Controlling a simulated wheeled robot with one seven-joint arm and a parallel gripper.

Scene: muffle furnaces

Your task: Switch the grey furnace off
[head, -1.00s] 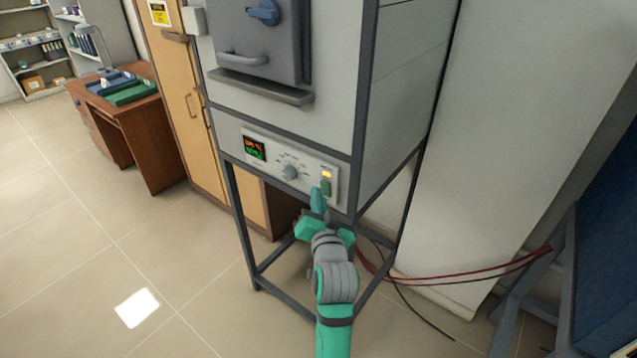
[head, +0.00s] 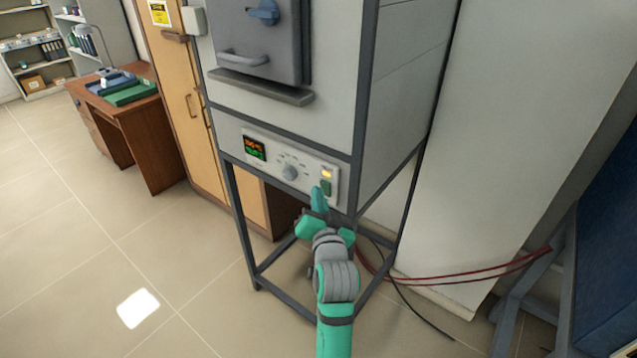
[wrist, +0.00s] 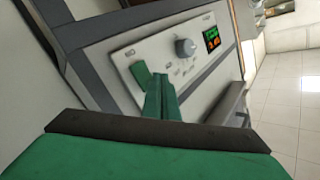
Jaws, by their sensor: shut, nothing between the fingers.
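The grey furnace (head: 285,120) stands on a dark frame, its door shut. Its control panel (head: 310,170) has a lit display (head: 255,148), a round knob (head: 290,172), a glowing orange lamp (head: 327,173) and a green switch (head: 326,187) below the lamp. My gripper (head: 319,198) is shut and empty, its green fingertips just left of and below the switch. In the wrist view the fingers (wrist: 161,97) point at the panel, right beside the green switch (wrist: 141,74). I cannot tell whether they touch it. The knob (wrist: 185,47) and lit display (wrist: 212,40) also show there.
The furnace's door handle (head: 243,58) and a protruding ledge (head: 262,88) are above the panel. Red cables (head: 470,277) run low at the right, near a blue unit (head: 610,220) on a grey frame. A wooden desk (head: 140,125) stands left. Floor in front is clear.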

